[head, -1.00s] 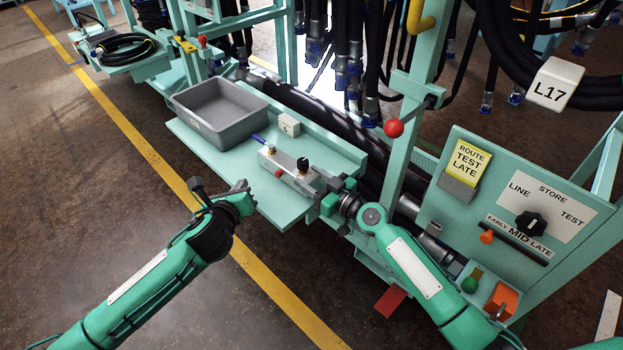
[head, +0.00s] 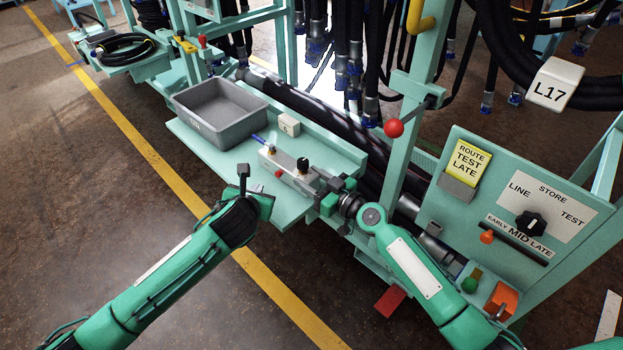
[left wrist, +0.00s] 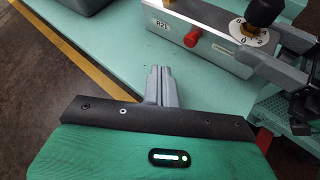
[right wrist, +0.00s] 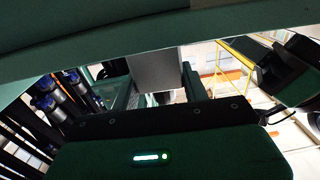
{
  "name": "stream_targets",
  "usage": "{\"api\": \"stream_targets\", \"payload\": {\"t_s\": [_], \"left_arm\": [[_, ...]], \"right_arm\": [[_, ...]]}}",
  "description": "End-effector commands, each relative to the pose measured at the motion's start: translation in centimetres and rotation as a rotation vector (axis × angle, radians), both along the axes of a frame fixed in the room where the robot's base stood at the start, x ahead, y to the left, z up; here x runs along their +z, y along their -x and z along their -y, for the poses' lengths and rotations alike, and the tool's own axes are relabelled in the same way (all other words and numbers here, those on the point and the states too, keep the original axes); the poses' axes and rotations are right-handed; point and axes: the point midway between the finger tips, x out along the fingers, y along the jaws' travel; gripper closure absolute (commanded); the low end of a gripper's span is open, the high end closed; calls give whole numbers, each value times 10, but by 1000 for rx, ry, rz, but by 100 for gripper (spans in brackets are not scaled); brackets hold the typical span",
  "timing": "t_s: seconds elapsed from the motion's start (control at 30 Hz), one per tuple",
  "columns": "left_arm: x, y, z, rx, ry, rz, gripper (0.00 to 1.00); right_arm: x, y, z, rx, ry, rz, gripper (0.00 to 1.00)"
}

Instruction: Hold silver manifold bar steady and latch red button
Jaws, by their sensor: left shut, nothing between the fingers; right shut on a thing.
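The silver manifold bar (head: 290,176) lies on the green bench shelf, with a blue-handled valve at its left end and a black knob (head: 303,164) on top. The red button (head: 278,173) is on its front side; in the left wrist view the button (left wrist: 193,37) stands out from the bar (left wrist: 212,52) beside the plate marked R21. My right gripper (head: 325,188) is shut on the bar's right end. My left gripper (head: 243,172) is shut and empty, left of the button and apart from it. Its closed fingertips (left wrist: 160,75) show over the shelf in the left wrist view.
A grey bin (head: 217,112) and a small white tag block (head: 289,124) stand behind the bar. A post with a red ball knob (head: 393,128) rises to the right, near the control panel (head: 515,210). The shelf front is clear.

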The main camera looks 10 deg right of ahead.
Motion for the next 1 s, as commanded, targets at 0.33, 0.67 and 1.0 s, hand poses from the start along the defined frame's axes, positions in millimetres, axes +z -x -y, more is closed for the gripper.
{"api": "stream_targets", "payload": {"t_s": [0.33, 0.67, 1.0], "left_arm": [[1, -25, 29, 0, 1, 0, 100], [0, -29, 34, 0, 1, 0, 100], [0, -29, 33, 0, 1, 0, 100]], "right_arm": [[0, 0, 0, -1, 0, 0, 90], [0, 0, 0, -1, 0, 0, 90], [0, 0, 0, -1, 0, 0, 90]]}}
